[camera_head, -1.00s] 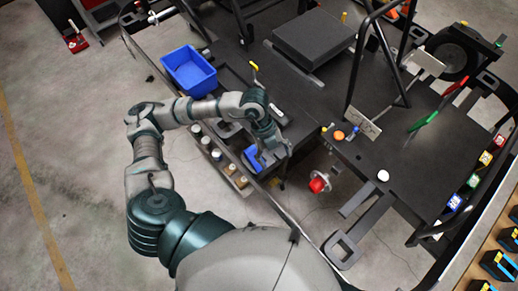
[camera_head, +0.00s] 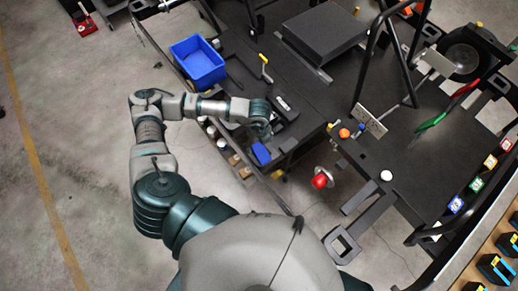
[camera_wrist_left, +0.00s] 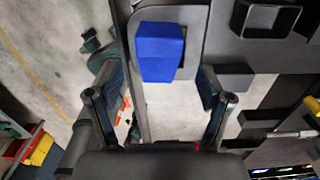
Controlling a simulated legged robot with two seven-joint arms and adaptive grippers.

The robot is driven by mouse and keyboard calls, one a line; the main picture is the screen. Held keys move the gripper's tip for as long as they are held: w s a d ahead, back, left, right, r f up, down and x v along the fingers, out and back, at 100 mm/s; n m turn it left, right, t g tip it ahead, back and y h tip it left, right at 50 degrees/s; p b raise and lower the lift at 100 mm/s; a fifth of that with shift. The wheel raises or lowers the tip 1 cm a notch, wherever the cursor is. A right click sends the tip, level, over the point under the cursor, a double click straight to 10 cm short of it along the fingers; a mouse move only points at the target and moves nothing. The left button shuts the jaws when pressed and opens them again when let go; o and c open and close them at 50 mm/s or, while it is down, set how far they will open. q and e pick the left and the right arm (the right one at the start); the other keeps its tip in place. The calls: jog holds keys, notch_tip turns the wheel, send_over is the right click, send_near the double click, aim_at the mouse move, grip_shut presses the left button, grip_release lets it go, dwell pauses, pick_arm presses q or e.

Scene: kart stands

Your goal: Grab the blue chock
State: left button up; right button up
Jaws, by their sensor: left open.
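The blue chock (camera_head: 261,153) sits on the dark edge of the kart stand, just in front of my left gripper in the head view. In the left wrist view the blue chock (camera_wrist_left: 160,50) rests on a grey plate (camera_wrist_left: 192,22), ahead of the fingers and roughly centred between them. My left gripper (camera_wrist_left: 158,90) is open and empty, with one finger on each side and the chock apart from both. In the head view the gripper (camera_head: 263,132) is partly hidden by its own wrist. My right gripper is in neither view.
A blue bin (camera_head: 198,62) stands at the upper left of the stand. A red knob (camera_head: 320,180) and an orange knob (camera_head: 344,133) are to the right. A yellow-handled lever (camera_head: 264,62) rises behind the gripper. Black frame bars (camera_head: 372,60) stand at the right.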

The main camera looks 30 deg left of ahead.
aim_at(258, 147)
pick_arm(q)
notch_tip(258, 147, down, 4)
jog(key=shift+s+a+r+p, duration=0.1)
jog(key=shift+s+a+p, duration=0.05)
jog(key=shift+p, duration=0.35)
jog(key=shift+f, duration=0.4)
jog(key=shift+d+f, duration=0.15)
jog(key=shift+d, duration=0.1)
jog(key=c, duration=0.8)
jog(key=shift+a, duration=0.1)
jog(key=c, duration=0.5)
